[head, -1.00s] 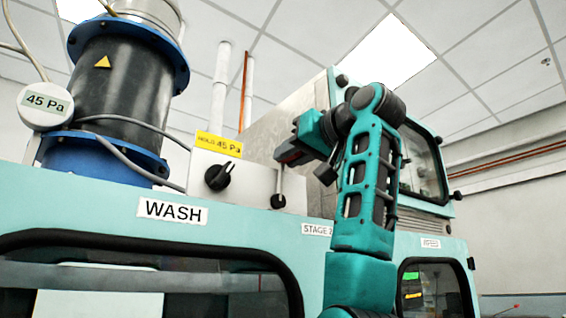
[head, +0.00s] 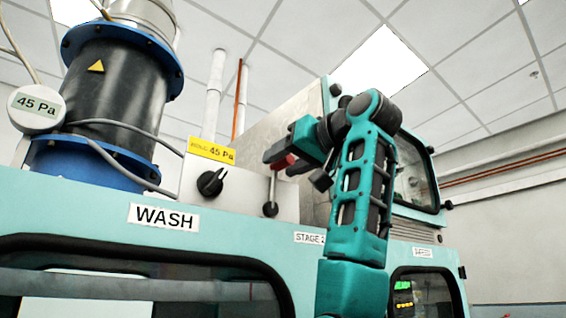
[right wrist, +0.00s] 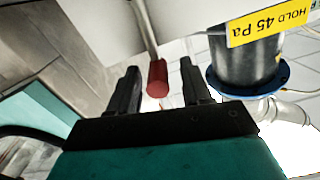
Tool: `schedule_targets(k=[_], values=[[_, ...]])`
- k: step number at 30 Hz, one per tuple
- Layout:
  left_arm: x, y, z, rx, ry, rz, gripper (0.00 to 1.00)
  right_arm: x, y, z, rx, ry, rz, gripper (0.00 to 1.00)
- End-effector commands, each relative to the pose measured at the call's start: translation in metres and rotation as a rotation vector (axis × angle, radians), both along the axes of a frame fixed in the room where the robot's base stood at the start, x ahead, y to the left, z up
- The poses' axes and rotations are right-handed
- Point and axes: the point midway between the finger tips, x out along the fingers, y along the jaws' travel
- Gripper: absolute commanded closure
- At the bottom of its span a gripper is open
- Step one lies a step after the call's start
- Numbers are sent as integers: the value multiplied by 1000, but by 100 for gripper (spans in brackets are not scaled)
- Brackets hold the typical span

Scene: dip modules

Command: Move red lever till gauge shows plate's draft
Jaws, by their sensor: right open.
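The gauge (head: 36,107) is a round white dial with a display reading 45 Pa, at the left of the head view. The yellow plate (head: 212,150) reads 45 Pa in the head view, and the right wrist view shows it as HOLD 45 Pa (right wrist: 268,22). The red lever (head: 284,162) has a thin metal rod rising from a dark pivot on the white box. My right gripper (head: 277,158) is open at the lever's red end. In the right wrist view the red end (right wrist: 157,78) lies between the two dark fingers, with gaps on both sides. My left gripper is out of view.
A black rotary knob (head: 211,182) sits on the white box (head: 248,183), left of the lever. A black duct with blue flanges (head: 118,95) stands behind the gauge. The teal machine (head: 60,215) labelled WASH fills the front. A grey panel rises right of the lever.

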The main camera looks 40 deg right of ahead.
Motion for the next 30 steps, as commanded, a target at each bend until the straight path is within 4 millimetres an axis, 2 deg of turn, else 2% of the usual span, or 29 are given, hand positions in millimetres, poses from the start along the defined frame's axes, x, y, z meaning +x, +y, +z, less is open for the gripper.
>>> schedule_targets(k=[9,15,21,30], values=[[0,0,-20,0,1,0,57,-69,-6,-1,1,-8,-3,52],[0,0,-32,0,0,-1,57,-104,-9,-3,-1,-5,-2,52],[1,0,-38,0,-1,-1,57,-119,-10,-1,0,-3,-2,52],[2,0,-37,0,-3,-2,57,-120,-10,1,0,-2,0,52]])
